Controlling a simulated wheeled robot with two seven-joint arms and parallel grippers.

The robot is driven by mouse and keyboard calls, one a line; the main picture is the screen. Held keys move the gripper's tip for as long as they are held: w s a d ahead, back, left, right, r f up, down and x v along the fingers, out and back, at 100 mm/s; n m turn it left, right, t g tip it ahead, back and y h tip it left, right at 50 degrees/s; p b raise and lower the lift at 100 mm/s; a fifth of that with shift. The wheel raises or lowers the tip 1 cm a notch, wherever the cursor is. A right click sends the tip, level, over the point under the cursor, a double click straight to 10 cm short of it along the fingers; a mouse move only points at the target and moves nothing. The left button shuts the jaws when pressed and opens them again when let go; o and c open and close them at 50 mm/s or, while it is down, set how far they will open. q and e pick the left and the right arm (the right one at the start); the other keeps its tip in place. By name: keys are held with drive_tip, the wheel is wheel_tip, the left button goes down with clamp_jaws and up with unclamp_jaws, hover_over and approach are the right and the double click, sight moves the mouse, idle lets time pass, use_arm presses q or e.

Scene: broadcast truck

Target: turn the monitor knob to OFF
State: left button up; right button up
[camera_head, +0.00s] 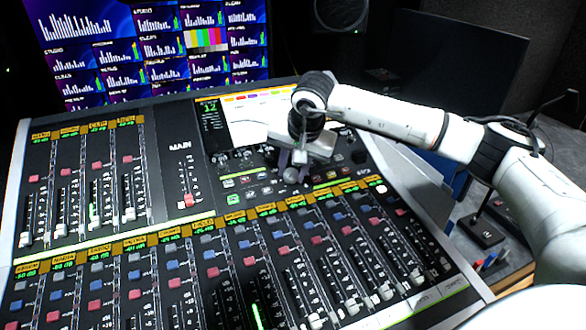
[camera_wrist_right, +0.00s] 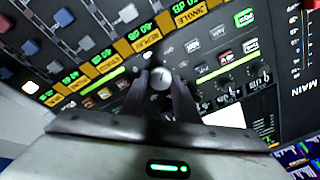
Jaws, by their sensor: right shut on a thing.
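The monitor knob (camera_head: 291,175) is a round grey knob on the mixing console, below the console's built-in screen. It also shows in the right wrist view (camera_wrist_right: 161,77), between the tips of my two dark fingers. My right gripper (camera_head: 292,163) reaches down to the panel and is shut on the knob, one finger on each side. Any pointer line or OFF mark at the knob is too small or hidden to read. My left gripper is not in view.
The mixing console (camera_head: 160,233) has rows of faders and small coloured buttons around the knob. The console screen (camera_head: 252,113) is partly behind my right wrist. A wall of meter displays (camera_head: 150,45) stands at the back, and a dark monitor (camera_head: 450,62) stands at right behind my right arm.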

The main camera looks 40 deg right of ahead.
idle(0.6)
drive_tip(key=o, duration=1.1)
drive_tip(key=v, duration=1)
drive_tip(key=shift+s+r, duration=0.15)
drive_tip(key=shift+r, duration=0.05)
